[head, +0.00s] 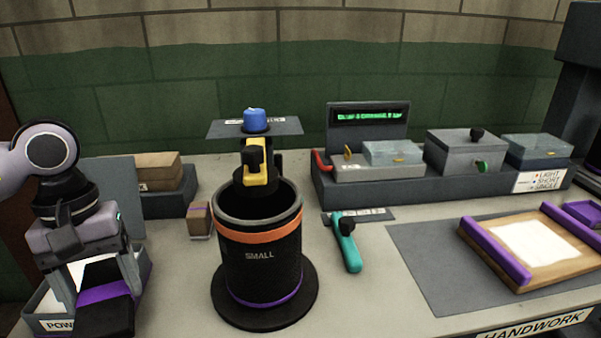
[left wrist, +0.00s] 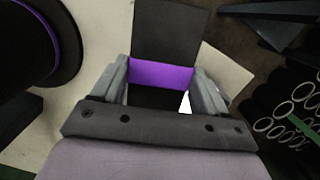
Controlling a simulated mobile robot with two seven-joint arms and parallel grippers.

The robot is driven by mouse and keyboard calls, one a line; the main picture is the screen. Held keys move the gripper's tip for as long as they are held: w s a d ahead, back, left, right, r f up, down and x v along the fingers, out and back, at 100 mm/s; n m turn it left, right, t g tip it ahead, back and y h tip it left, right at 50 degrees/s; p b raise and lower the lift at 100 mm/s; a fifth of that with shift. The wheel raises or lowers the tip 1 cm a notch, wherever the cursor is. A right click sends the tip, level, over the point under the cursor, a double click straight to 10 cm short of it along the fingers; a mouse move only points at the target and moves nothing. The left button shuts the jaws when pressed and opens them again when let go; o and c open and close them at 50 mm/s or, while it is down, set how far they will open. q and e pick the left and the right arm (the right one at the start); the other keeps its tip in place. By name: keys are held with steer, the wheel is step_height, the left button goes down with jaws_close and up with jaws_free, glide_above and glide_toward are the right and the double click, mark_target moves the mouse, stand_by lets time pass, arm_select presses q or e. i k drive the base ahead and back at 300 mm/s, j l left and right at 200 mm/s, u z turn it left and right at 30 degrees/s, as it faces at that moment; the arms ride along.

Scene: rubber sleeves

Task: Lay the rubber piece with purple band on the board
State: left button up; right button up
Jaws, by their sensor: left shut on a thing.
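A black rubber piece with a purple band (head: 105,314) is held in my left gripper (head: 103,270) at the left of the head view. In the left wrist view its purple band (left wrist: 162,74) lies between the two fingers, with its black part reaching out beyond them. The board (head: 556,262) is wooden with purple rails and a white sheet on it, and it lies on a grey mat at the right of the head view, far from my left gripper. My right gripper is not in view.
A black drum labelled SMALL (head: 260,262) stands between my left gripper and the board. A teal-handled tool (head: 347,247) lies right of it. A pale bin with a partly hidden label (head: 36,308) is below my left gripper. Grey boxes stand on a tray (head: 440,190) behind.

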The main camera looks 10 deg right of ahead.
mark_target(535, 242)
steer(key=k+l, duration=0.15)
steer(key=l, duration=0.15)
steer(key=k+l+z, duration=0.15)
steer(key=k+l, duration=0.15)
steer(key=l, duration=0.25)
steer(key=l+z, duration=0.15)
steer(key=l, duration=0.5)
steer(key=i+l, duration=0.1)
steer(key=l, duration=0.2)
steer(key=i+l+z, duration=0.15)
steer(key=l, duration=0.2)
steer(key=i+l+z, duration=0.15)
steer(key=i+l, duration=0.25)
